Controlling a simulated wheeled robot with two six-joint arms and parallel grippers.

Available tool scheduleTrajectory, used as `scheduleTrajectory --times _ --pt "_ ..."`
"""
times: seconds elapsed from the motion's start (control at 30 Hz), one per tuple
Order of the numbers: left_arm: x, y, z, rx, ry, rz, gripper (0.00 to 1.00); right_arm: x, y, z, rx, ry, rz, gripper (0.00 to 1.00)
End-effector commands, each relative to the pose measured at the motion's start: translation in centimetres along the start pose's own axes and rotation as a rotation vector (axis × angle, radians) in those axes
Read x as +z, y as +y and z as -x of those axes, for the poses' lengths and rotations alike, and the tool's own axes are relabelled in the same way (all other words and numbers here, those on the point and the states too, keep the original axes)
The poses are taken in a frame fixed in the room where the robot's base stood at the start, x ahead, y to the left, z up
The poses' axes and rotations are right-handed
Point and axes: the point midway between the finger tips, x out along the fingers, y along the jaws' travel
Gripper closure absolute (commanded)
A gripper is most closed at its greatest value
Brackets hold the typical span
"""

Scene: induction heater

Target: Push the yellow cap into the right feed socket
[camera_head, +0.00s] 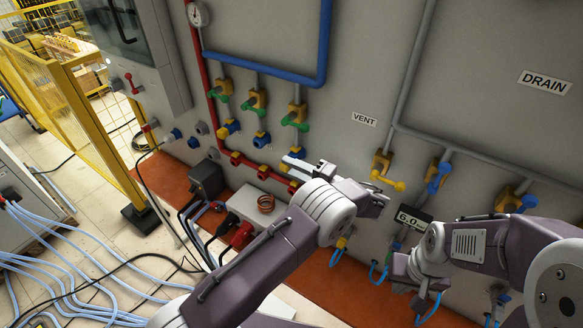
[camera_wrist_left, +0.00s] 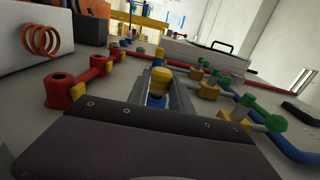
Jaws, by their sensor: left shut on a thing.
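My left gripper (camera_head: 290,164) reaches over the red pipe by the wall panel in the head view. In the left wrist view my left gripper (camera_wrist_left: 160,92) is shut on the yellow cap (camera_wrist_left: 160,76), which shows between the fingers with a blue part below it. Red fittings (camera_wrist_left: 65,88) on the red pipe stand beside the fingers in the wrist view. I cannot tell which socket is the right feed socket. My right gripper (camera_head: 402,270) is low at the right; its jaws are unclear.
Blue and yellow fittings (camera_head: 262,140) and green-handled valves (camera_head: 256,100) sit on the panel above. A white box with a copper coil (camera_head: 265,203) stands below. Yellow-handled (camera_head: 392,184) and blue-handled valves (camera_head: 440,175) are to the right. Cables cover the floor at the left.

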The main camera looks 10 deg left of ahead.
Motion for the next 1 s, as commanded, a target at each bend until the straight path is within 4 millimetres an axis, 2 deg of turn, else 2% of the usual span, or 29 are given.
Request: scheduleTrajectory --times 1.0 --pt "0.0 0.12 0.03 0.0 0.0 0.001 1.0 0.11 0.02 -1.05 0.0 0.0 0.0 1.0"
